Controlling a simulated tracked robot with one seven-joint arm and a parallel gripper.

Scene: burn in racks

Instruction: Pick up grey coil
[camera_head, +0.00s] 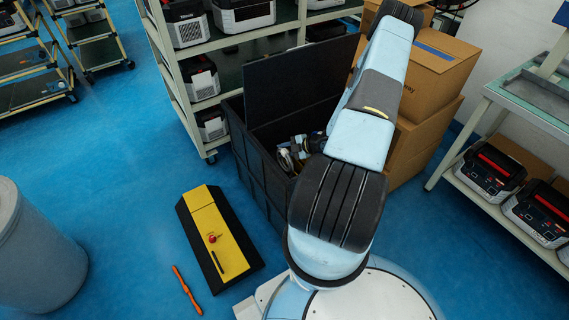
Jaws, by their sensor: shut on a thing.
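A large black crate (262,178) with its dark lid panel (283,88) raised stands in the middle, left of my arm. Inside it, a small pale grey looped thing, which looks like the grey coil (285,159), shows near some dark parts. My gripper (298,149) appears small and dark inside the crate, at the coil, and looks shut on it. My own arm link hides part of the gripper and the right side of the crate. The fingertips are too small to make out clearly.
Cardboard boxes (433,75) are stacked right of the crate. A shelf rack (170,75) with devices stands behind. A yellow and black case (217,237) and an orange tool (187,290) lie on the blue floor. A grey barrel (35,255) is at left, a workbench (520,105) at right.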

